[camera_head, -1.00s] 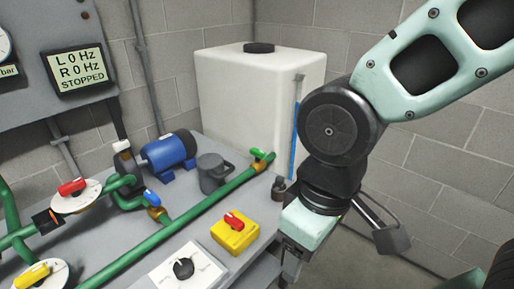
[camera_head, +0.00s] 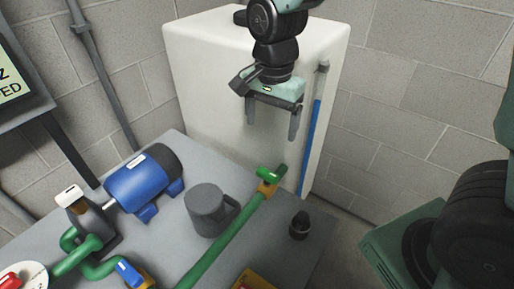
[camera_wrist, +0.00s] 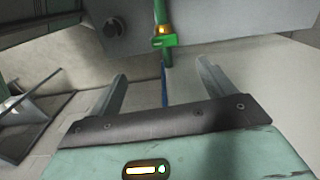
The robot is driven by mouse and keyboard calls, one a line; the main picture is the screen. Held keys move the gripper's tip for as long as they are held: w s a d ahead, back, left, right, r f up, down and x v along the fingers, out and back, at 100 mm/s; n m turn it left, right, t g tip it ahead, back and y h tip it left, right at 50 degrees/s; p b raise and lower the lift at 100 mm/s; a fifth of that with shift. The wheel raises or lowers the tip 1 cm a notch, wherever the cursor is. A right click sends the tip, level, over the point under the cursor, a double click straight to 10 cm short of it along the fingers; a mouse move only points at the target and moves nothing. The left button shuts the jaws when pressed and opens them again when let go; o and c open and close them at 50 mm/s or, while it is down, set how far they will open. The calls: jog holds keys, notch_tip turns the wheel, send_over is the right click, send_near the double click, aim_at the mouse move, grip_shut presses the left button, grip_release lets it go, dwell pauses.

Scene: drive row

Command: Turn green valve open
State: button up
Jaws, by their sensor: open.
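The green valve handle (camera_head: 272,173) sits on a brass body (camera_head: 266,188) at the far end of a green pipe (camera_head: 225,240), by the table's back right edge. In the wrist view, the green handle (camera_wrist: 163,41) shows beyond the fingers, near the top middle. My gripper (camera_head: 272,138) is open and empty, its fingers pointing down in front of the white tank, above the valve in the picture and apart from it. Both fingers also show in the wrist view (camera_wrist: 160,80), with nothing between them.
A white tank (camera_head: 210,95) with a blue level tube (camera_head: 310,130) stands behind the table. A grey jug (camera_head: 204,212) and a blue motor (camera_head: 140,183) stand left of the valve. A small dark object (camera_head: 299,225) stands right of the pipe.

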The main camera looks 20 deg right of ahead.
aim_at(268, 172)
jog(key=shift+m, duration=0.3)
jog(key=f, duration=0.5)
jog(key=w+f, duration=0.1)
jog(key=f, duration=1.1)
jog(key=shift+w+d+f, duration=0.2)
jog(key=shift+w+d, duration=0.05)
jog(key=c, duration=1)
